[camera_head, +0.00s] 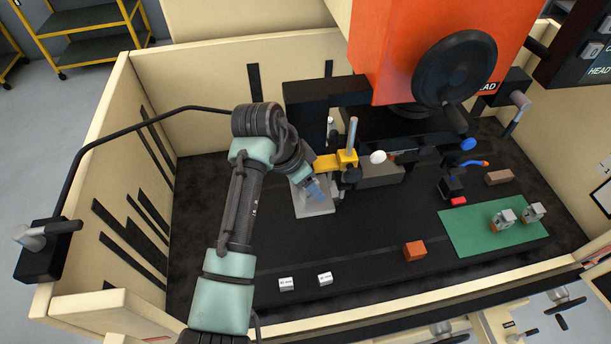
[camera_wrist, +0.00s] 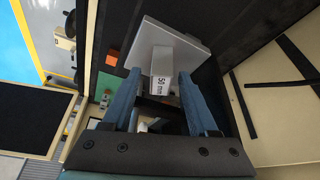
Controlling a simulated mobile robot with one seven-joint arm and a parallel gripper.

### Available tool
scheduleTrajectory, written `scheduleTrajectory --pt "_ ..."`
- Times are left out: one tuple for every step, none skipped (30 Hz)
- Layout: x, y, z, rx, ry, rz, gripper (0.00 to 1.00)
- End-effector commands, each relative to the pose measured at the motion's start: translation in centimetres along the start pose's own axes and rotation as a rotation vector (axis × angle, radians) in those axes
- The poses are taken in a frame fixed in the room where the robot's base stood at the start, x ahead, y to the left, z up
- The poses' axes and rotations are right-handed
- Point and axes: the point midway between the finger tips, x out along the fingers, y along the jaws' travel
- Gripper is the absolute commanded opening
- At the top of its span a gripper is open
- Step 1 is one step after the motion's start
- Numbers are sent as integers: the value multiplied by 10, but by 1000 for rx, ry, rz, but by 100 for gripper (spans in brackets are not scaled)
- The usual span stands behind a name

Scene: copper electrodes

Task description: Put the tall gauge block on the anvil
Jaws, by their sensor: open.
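The tall gauge block (camera_wrist: 164,82), pale grey with a "50 mm" label, shows in the wrist view between my fingers. It appears to stand on the flat grey anvil (camera_wrist: 190,32), though its base contact is not clearly visible. The anvil plate also shows in the head view (camera_head: 313,209), beneath my gripper (camera_head: 317,190). In the wrist view, my gripper (camera_wrist: 160,76) is open, with one blue finger on each side of the block and visible gaps. In the head view, the fingers hide the block, and I cannot make it out there.
Two short white labelled blocks (camera_head: 286,284) (camera_head: 325,278) lie near the front edge. An orange-brown block (camera_head: 414,251) is beside a green mat (camera_head: 470,238) holding metal pieces.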

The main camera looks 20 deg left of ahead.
Motion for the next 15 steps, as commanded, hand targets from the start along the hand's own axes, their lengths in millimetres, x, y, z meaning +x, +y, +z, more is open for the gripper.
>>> scheduleTrajectory --pt "-4 -1 -1 1 2 -2 60" --pt "-7 -1 -1 1 3 -3 60" --pt "-12 -1 -1 1 4 -3 60" --pt "-16 -1 -1 2 4 -4 60" --pt "-22 -1 -1 2 4 -4 60" --pt "-30 -1 0 3 4 -5 60" --pt "-36 -1 0 3 4 -5 60" --pt "-43 -2 -1 2 5 -7 60" --pt "-52 -2 -1 2 5 -7 60" --pt "-58 -2 0 3 4 -6 60" --pt "-66 -1 0 3 4 -6 60" --pt "-74 -2 0 3 4 -5 60" --pt "-80 -2 0 2 4 -5 60" --pt "-86 -1 0 2 3 -6 60" --pt "-93 -1 0 2 2 -5 60"
